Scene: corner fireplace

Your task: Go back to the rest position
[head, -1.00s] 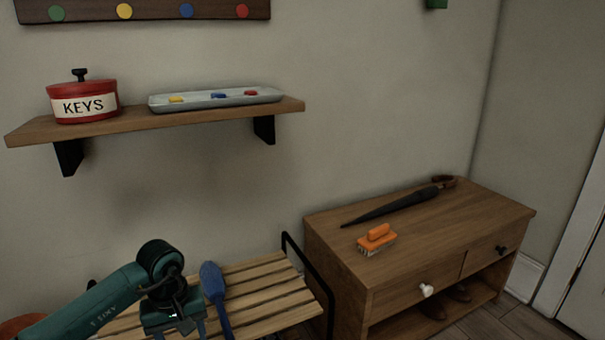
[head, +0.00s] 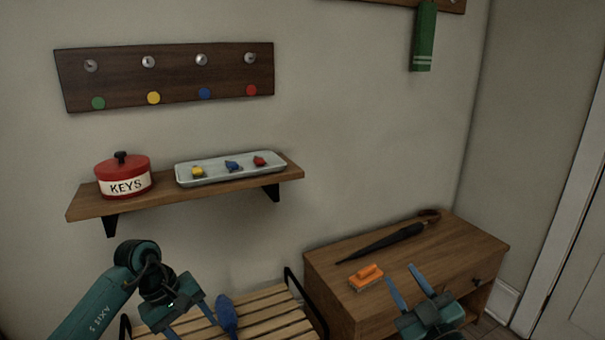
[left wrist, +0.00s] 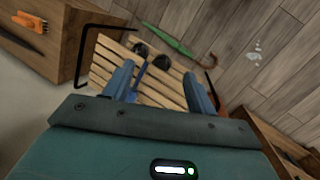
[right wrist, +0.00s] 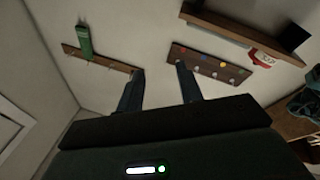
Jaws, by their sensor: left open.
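My left gripper (head: 190,322) is at the lower left in the head view, over the slatted bench (head: 268,312). Its blue fingers are apart and nothing shows between them; the left wrist view shows the open gripper (left wrist: 158,70) above the bench. A blue long-handled thing (head: 227,316) lies beside it. My right gripper (head: 400,273) stands in front of the wooden cabinet (head: 330,265), fingers up, apart and empty. In the right wrist view the gripper (right wrist: 160,69) faces the wall and hook boards.
An orange brush (head: 367,279) and a dark umbrella (head: 390,243) lie on the cabinet. The wall shelf (head: 90,206) bears a red KEYS pot (head: 124,178) and a grey tray (head: 215,178) with small coloured things. A hook board (head: 165,75) hangs above. A green cloth (head: 424,40) hangs at right.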

